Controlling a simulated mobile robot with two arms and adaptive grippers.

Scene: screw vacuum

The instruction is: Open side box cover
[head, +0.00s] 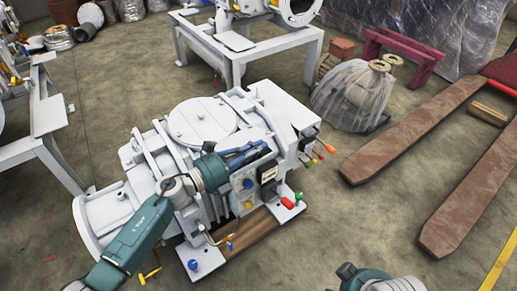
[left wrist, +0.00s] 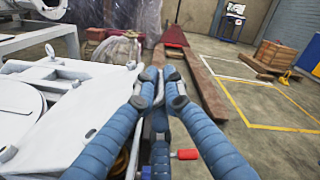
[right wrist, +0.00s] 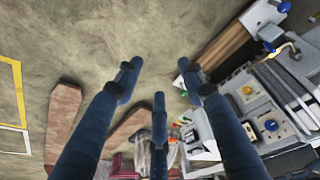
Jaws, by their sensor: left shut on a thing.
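The white vacuum machine (head: 203,122) stands on the floor in the middle of the head view. Its side box (head: 245,185) has a blue knob and a yellow knob on its front. My left gripper (head: 262,150) lies along the top of this box. In the left wrist view its blue fingers (left wrist: 160,82) are closed together at the tips, beside the machine's white top. It is shut on the side box cover, though the fingers hide the contact. My right gripper (right wrist: 160,82) is open and empty, with its fingers spread above the floor.
Coloured handles (head: 317,153) stick out at the machine's right end. A wrapped bundle (head: 355,98) and brown pallet-truck forks (head: 410,130) lie to the right. White metal stands (head: 250,55) are behind and left.

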